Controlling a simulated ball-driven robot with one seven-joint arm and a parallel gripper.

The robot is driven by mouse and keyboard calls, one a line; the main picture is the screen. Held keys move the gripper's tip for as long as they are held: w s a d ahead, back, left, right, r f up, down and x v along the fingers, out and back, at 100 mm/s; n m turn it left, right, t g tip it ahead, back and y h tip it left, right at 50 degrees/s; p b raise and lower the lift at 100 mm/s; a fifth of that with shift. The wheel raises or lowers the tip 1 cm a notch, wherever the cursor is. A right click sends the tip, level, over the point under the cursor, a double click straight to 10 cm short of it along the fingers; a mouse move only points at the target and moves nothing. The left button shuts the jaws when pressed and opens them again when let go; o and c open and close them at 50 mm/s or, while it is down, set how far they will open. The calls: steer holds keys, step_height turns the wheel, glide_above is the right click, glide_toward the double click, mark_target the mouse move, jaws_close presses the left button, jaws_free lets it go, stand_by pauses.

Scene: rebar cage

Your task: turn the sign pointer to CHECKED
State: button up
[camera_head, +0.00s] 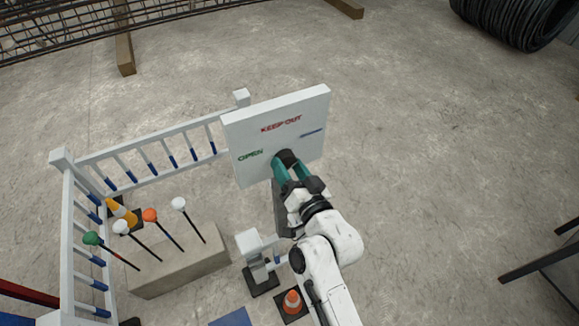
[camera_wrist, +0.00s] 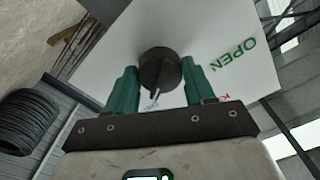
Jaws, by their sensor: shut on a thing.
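A white sign board (camera_head: 247,128) stands upright, with green OPEN at left, red KEEP OUT at top and a small blue word at right, too small to read. My gripper (camera_head: 288,168) has its green fingers at the board's lower middle, on a dark round pointer knob (camera_head: 287,157). In the wrist view my gripper (camera_wrist: 160,84) has one finger on each side of the knob (camera_wrist: 160,68). OPEN and part of a red word show on the board (camera_wrist: 215,35) there. A small pale and blue mark shows below the knob. Which way the pointer points I cannot tell.
A white railing (camera_head: 150,152) runs left of the sign. A concrete block (camera_head: 180,268) with several ball-topped rods stands in its corner. An orange cone (camera_head: 292,301) stands beside my arm. A black coil (camera_head: 515,20) lies far right. The floor right of the sign is clear.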

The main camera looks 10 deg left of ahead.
steer(key=o, duration=1)
steer(key=shift+b+v, duration=1.35)
steer(key=shift+v, duration=4.05)
steer(key=shift+d, duration=0.1)
steer(key=s+d+f+g+h, duration=0.45)
steer(key=s+d+f, duration=0.25)
steer(key=d, duration=0.3)
steer(key=s+d+f+g+h, duration=0.45)
steer(key=s+d+f, duration=0.25)
steer(key=d, duration=0.3)
steer(key=s+d+g, duration=0.1)
steer(key=s+d, duration=0.1)
steer(key=s, duration=0.1)
steer(key=s+d+g, duration=0.2)
steer(key=s, duration=0.2)
steer(key=s+d+m+g+h, duration=0.1)
steer(key=s+d+g, duration=0.1)
steer(key=s+d, duration=0.1)
steer(key=shift+s+f, duration=0.1)
steer(key=shift+s, duration=0.65)
